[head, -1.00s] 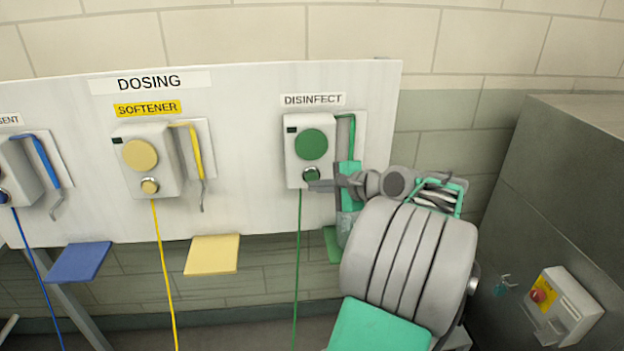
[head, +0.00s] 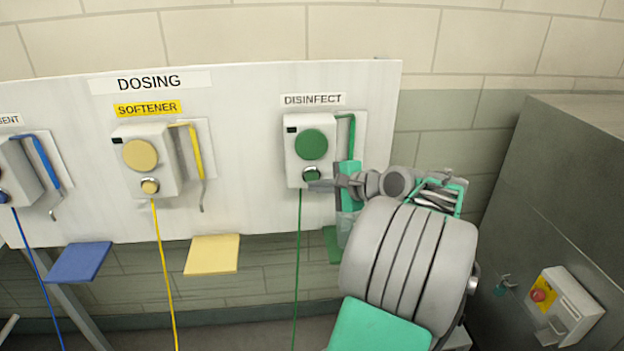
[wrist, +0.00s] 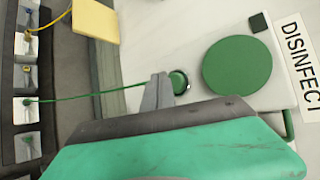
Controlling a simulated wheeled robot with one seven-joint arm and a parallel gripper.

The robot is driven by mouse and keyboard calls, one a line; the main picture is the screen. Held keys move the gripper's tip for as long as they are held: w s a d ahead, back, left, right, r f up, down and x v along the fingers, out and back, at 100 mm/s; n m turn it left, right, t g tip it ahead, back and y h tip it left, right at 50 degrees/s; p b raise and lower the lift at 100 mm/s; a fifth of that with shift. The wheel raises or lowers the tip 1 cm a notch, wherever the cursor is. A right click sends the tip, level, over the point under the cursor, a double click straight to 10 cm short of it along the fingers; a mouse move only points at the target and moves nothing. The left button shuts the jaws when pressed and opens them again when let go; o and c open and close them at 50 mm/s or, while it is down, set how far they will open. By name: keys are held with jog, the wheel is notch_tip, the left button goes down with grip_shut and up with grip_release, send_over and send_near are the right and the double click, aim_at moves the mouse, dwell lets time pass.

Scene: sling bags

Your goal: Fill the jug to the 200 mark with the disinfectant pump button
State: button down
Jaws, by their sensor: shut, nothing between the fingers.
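The disinfectant pump (head: 313,143) is a white box with a big green disc, under the DISINFECT label. Its small green button (head: 311,174) sits in a metal ring below the disc. It also shows in the wrist view (wrist: 179,83). My gripper (head: 314,186) is shut and empty, its tips at the button's lower edge. In the wrist view the grey fingertips (wrist: 161,82) are right beside the button; I cannot tell whether they press it. A pale translucent shape (head: 345,228), perhaps the jug, shows beside my arm above the green shelf (head: 332,245). Its marks and level are hidden.
The yellow softener pump (head: 145,160) and a blue pump (head: 18,172) are further left on the white board, with yellow (head: 212,254) and blue (head: 79,262) shelves below. A grey cabinet (head: 570,190) with a red-button box (head: 565,305) stands at right.

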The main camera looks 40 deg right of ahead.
jog(key=shift+w+d+p, duration=0.3)
jog(key=shift+w+p, duration=0.05)
jog(key=shift+p, duration=0.15)
jog(key=shift+w+d+p, duration=0.25)
jog(key=shift+w+p, duration=0.15)
jog(key=shift+p, duration=0.05)
dwell(0.6)
dwell(3.7)
jog(key=shift+s+a, duration=0.5)
jog(key=shift+s, duration=0.25)
jog(key=shift+s, duration=0.1)
